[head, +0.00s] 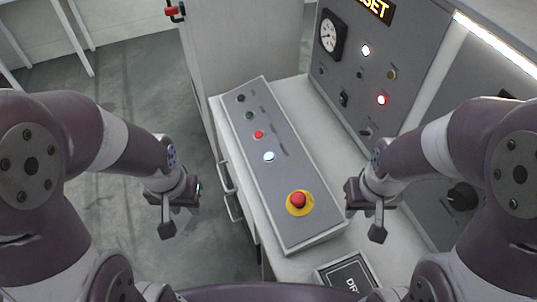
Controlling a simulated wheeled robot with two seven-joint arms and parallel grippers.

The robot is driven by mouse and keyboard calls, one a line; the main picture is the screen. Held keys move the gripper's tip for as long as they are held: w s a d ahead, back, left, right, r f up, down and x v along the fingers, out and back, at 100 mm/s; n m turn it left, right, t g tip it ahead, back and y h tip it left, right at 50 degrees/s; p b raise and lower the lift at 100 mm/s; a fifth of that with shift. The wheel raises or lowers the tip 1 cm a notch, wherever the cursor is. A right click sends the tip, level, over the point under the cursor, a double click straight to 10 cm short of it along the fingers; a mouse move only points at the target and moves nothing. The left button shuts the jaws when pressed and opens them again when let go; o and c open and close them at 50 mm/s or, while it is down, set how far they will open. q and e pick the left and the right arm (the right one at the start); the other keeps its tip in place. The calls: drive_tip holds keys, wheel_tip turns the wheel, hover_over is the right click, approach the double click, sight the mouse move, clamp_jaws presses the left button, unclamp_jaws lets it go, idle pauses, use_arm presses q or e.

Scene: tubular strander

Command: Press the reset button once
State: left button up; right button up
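A sloping grey button panel (279,185) lies between my grippers. Down its length it has a dark button (240,98), a green button (249,115), a red button (258,134) and a lit bluish-white button (269,156). A red mushroom button on a yellow disc (298,200) is at the near end. The small labels are too blurred to read, so I cannot tell by text which is reset. My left gripper (168,222) hangs left of the panel, over the floor. My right gripper (376,222) is just right of the panel. Neither touches a button; their finger gaps are unclear.
Handles (228,190) stick out left of the panel. A dark sign (347,276) lies at the front. Floor is open at left.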

use_arm(q)
drive_tip(key=shift+s, duration=0.15)
clamp_jaws()
drive_tip(key=shift+r, duration=0.15)
idle(1.2)
